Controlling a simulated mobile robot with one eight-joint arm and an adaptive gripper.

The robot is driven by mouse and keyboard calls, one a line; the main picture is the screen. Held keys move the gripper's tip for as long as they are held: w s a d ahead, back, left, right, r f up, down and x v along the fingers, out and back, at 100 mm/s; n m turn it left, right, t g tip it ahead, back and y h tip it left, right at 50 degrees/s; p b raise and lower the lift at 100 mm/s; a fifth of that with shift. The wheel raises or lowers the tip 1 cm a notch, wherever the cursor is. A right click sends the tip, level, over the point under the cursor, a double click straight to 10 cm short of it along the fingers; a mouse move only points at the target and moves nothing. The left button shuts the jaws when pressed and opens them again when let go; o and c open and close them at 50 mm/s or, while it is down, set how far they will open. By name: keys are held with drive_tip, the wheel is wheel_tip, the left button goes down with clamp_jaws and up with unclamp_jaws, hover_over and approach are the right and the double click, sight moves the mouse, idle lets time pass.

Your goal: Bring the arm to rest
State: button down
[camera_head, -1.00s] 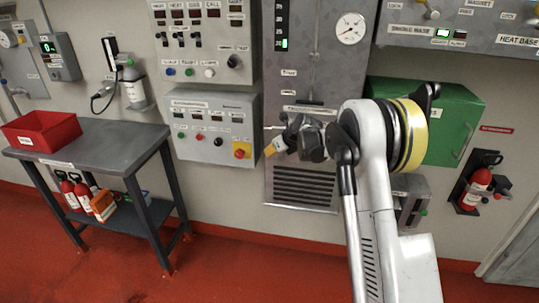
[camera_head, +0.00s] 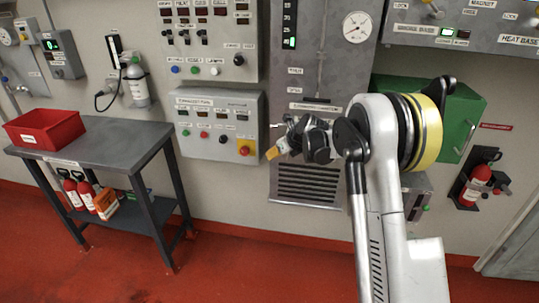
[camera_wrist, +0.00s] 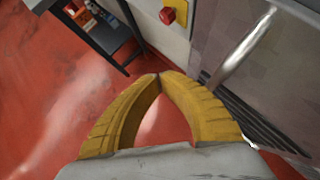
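My arm rises at the right of the head view, its elbow bent in front of the wall panels. My gripper (camera_head: 271,153) points left, in front of the wall near the lower edge of a control box. In the wrist view the yellow fingers of my gripper (camera_wrist: 159,76) meet at their tips, with an empty gap between their curved inner sides. Nothing is held. Red floor shows through that gap.
A control box (camera_head: 218,124) with a red knob on yellow is close to my gripper. A grey table (camera_head: 110,145) with a red bin (camera_head: 44,130) stands left. A green box (camera_head: 462,112) and a fire extinguisher (camera_head: 476,184) are right. Red floor (camera_head: 240,270) lies open in front.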

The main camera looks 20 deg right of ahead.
drive_tip(key=s+a+r+n+h+p, duration=0.1)
drive_tip(key=s+a+r+n, duration=0.2)
drive_tip(key=s+r+n, duration=0.75)
drive_tip(key=s+a+r+n+h+p, duration=0.1)
drive_tip(key=s+a+r+n, duration=0.45)
drive_tip(key=s, duration=0.95)
drive_tip(key=s+d+f+n+h, duration=0.1)
drive_tip(key=s+n, duration=0.6)
drive_tip(key=s, duration=0.3)
drive_tip(key=s+d+f+n+h, duration=0.1)
drive_tip(key=s+d+n, duration=0.1)
drive_tip(key=s+n, duration=0.6)
drive_tip(key=s, duration=0.2)
drive_tip(key=shift+s+d, duration=0.3)
